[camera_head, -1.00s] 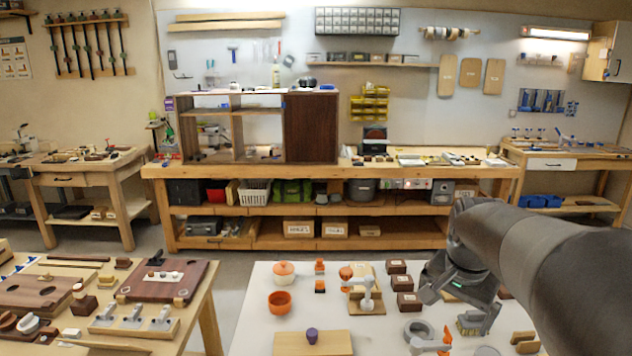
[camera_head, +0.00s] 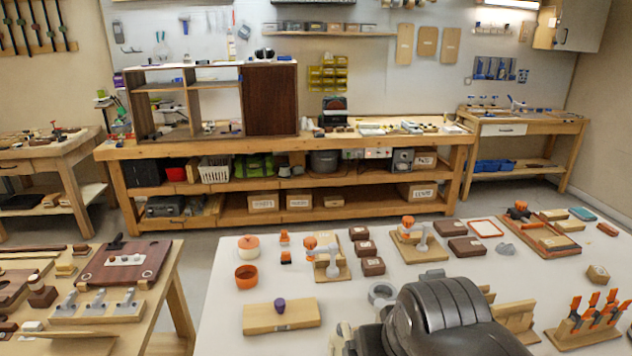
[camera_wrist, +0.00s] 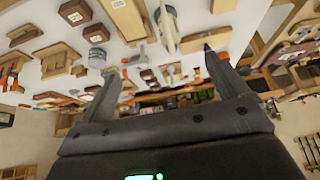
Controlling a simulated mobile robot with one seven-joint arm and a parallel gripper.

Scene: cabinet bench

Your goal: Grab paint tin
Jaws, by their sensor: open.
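No object is clearly readable as a paint tin. A round grey object (camera_head: 382,292) stands on the white table, partly hidden by my dark arm. An orange open pot (camera_head: 247,277) and an orange pot with a pale lid (camera_head: 249,246) stand on the table's left side. My gripper (camera_wrist: 162,62) is open, with nothing between its fingers. In the head view the fingers are not clearly visible.
The white table (camera_head: 222,318) holds a wooden board (camera_head: 281,317) with a purple knob, several dark boxes (camera_head: 373,266), and a rack of orange-handled tools (camera_head: 590,318). A wooden bench (camera_head: 165,265) stands left. A long workbench with an open cabinet (camera_head: 270,98) stands behind.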

